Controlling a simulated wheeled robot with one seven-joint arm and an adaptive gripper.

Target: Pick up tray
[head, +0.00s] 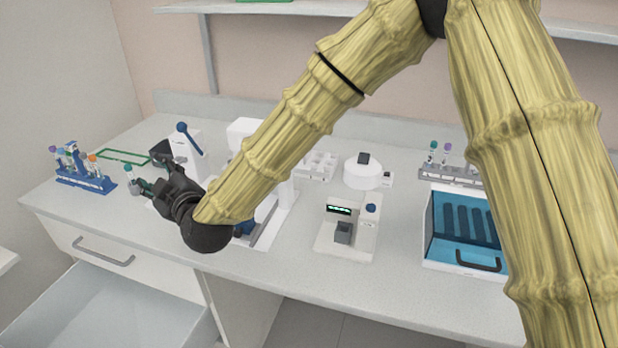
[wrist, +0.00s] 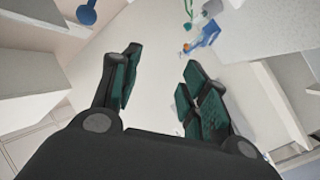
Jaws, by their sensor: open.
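I cannot tell for certain which object is the tray. My gripper (head: 155,174) is over the left part of the counter, far from that tray. In the wrist view its two fingers (wrist: 162,62) are apart, with nothing between them. A blue rack with capped tubes (head: 85,181) stands left of my gripper; a blue piece, likely this rack, shows in the wrist view (wrist: 203,40).
A green rectangular outline (head: 122,157) lies behind my gripper. A white device with a blue-knobbed lever (head: 190,139) stands close to it. A small device with a display (head: 345,225) stands mid-counter. A tube rack (head: 450,174) stands behind the blue-lined tray. A drawer (head: 110,310) is open below.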

